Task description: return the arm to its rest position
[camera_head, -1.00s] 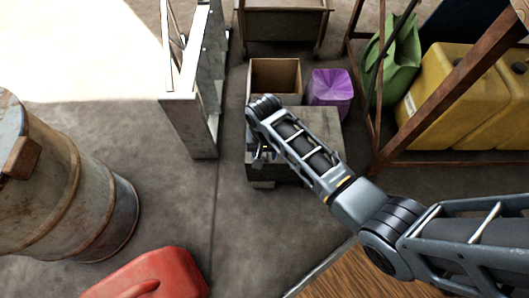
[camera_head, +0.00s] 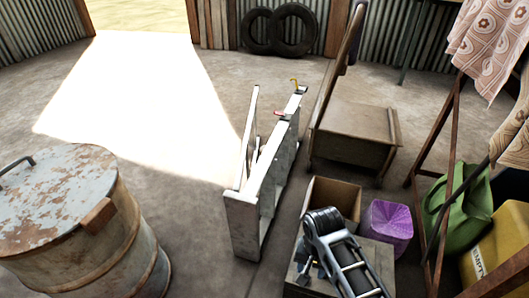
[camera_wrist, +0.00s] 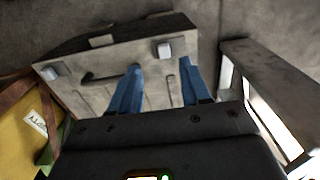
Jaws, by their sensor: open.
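My arm (camera_head: 345,258) reaches in from the bottom edge of the head view, over a low grey case (camera_head: 379,255). My gripper (camera_head: 310,271) is partly hidden by the arm there, at the left side of the case. In the wrist view my gripper (camera_wrist: 160,88) shows two blue fingers spread apart with nothing between them. The case (camera_wrist: 165,65), with a dark handle and pale fittings, lies behind the fingers. Whether the fingers touch it I cannot tell.
An open cardboard box (camera_head: 333,196) and a purple container (camera_head: 388,225) are beside the arm. A white metal frame (camera_head: 262,190) stands left, a rusty drum (camera_head: 90,240) farther left. A wooden rack (camera_head: 452,145) and yellow can (camera_head: 500,250) are right. Floor between drum and frame is clear.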

